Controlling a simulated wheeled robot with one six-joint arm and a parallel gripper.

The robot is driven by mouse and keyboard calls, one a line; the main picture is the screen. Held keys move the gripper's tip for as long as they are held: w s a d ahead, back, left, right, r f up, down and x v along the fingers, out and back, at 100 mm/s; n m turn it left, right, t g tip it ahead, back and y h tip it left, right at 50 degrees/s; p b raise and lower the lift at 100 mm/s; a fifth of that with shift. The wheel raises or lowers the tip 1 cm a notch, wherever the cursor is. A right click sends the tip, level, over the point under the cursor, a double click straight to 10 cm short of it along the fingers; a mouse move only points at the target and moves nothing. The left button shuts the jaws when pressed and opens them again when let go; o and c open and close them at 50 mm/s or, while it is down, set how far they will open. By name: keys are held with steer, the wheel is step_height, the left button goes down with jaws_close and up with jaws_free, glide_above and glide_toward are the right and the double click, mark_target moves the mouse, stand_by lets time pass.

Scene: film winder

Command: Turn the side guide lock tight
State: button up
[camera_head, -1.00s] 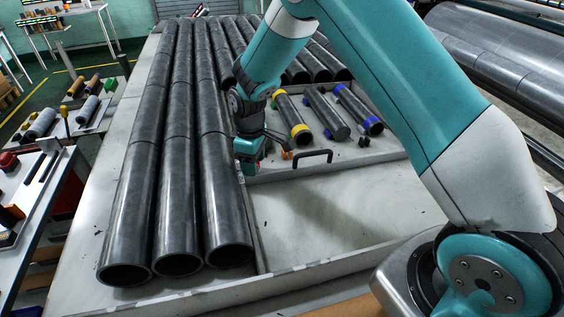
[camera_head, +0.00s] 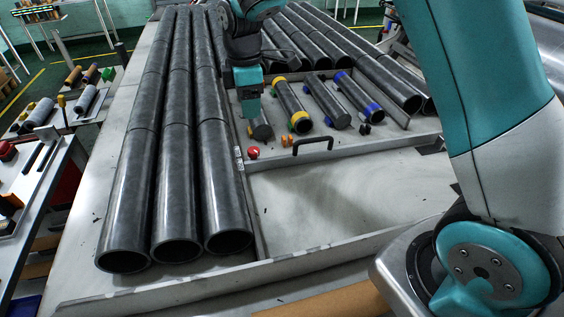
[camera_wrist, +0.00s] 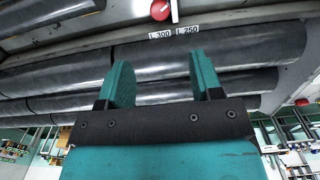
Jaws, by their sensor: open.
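A small red round knob (camera_head: 253,152), which looks like the side guide lock, sits on the grey table beside the long dark tubes. In the wrist view the red knob (camera_wrist: 159,10) is at the top edge, partly cut off, with a white bar at its right side. Labels reading "L 300" and "L 250" (camera_wrist: 173,33) are just below it. My gripper (camera_head: 251,108) hangs above the knob in the head view, apart from it. In the wrist view my gripper (camera_wrist: 160,62) has its two teal fingers spread, with nothing between them.
Long dark tubes (camera_head: 178,185) lie along the left of the table. Short rollers with yellow and blue collars (camera_head: 300,122) lie behind a black handle (camera_head: 313,143) at the knob's right. The front tray floor (camera_head: 345,195) is clear.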

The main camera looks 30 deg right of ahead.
steer(key=s+a+r+m+y+b, duration=0.1)
steer(key=s+a+r+m+b, duration=0.1)
steer(key=s, duration=1)
steer(key=s+a+r+m+y+b, duration=0.2)
steer(key=s+m, duration=0.3)
steer(key=s, duration=0.7)
steer(key=shift+s+r, duration=0.2)
steer(key=shift+r, duration=0.35)
